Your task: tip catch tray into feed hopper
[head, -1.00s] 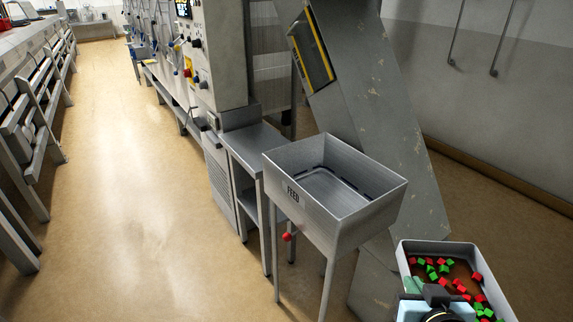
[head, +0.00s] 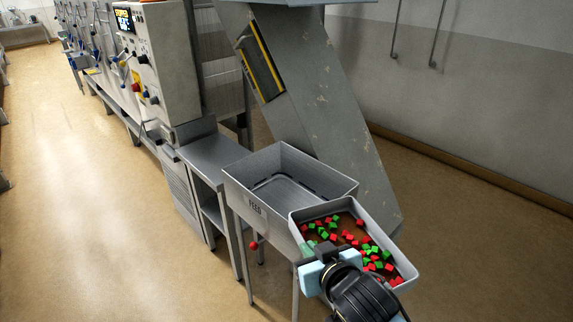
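The catch tray (head: 404,262) is a grey rectangular tray holding many red and green cubes on a brown bottom. My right gripper (head: 318,258) is at the tray's near left wall and appears shut on it; its fingertips are partly hidden. The tray looks about level. In the picture it overlaps the right front corner of the feed hopper (head: 240,190), a grey open metal bin on legs marked FEED. Whether they touch I cannot tell. The hopper's visible inside holds no cubes. My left gripper is out of view.
A large sloped grey metal chute (head: 330,120) stands behind the hopper. A steel side table (head: 205,152) and a control cabinet (head: 165,60) stand to the left. A red knob (head: 254,245) sits under the hopper. Open floor (head: 90,200) lies at left.

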